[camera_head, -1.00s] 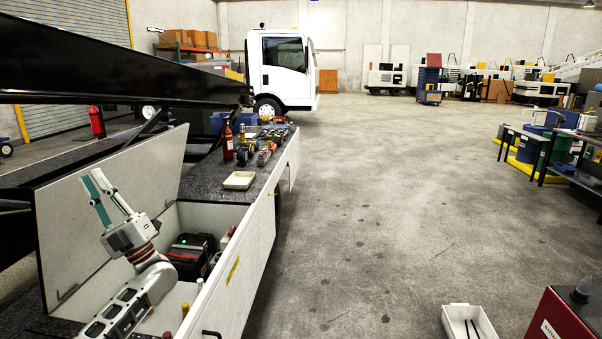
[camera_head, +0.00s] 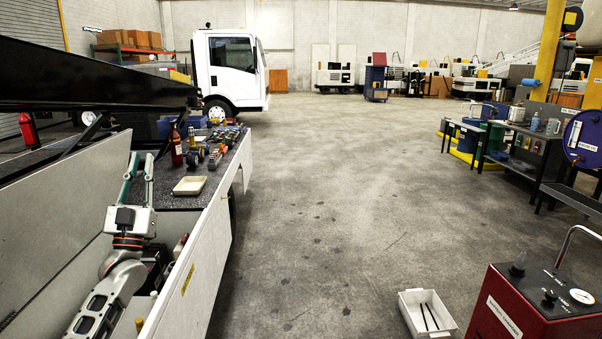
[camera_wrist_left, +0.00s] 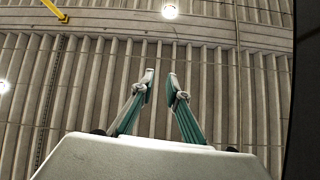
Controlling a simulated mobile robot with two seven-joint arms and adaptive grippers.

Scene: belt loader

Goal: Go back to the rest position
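My left gripper (camera_head: 143,164) points upward above the open side compartment of the belt loader (camera_head: 192,290), in the head view. Its two green-lined fingers stand apart with nothing between them. In the left wrist view the fingertips (camera_wrist_left: 161,80) lean toward each other with a clear gap, against the ceiling. My left forearm hides much of the compartment's inside. My right gripper is in neither view.
The raised compartment lid (camera_head: 65,225) is close left of my left arm. A shallow tray (camera_head: 189,186) and tools lie on the loader deck. A white bin (camera_head: 427,315) and red cart (camera_head: 535,310) stand at lower right. The middle floor is clear.

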